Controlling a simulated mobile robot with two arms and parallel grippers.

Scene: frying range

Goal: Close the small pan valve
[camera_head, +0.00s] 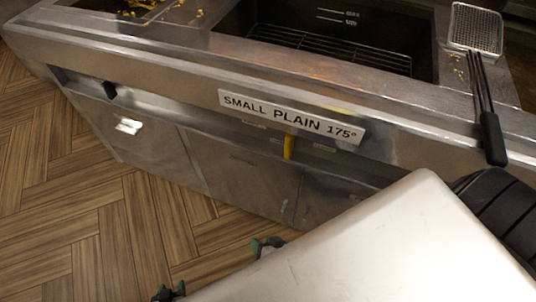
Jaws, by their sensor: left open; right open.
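A yellow lever (289,147), apparently the small pan valve handle, points straight down on the fryer front, just under the sign (291,116) reading "SMALL PLAIN 175°". Small labels beside it are too blurred to read. The small pan (335,35) with its wire rack lies above and behind the sign. My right gripper (218,268) shows only as two dark fingertips with green pads, spread wide apart, below and left of the lever and not touching it. The rest of it is hidden by a large pale part of my arm. My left gripper does not show.
A wire basket (476,28) with a black handle (493,140) lies on the counter at the right, its handle overhanging the front edge. A black knob (109,90) sits on the left front. The wood floor (60,200) at left is clear.

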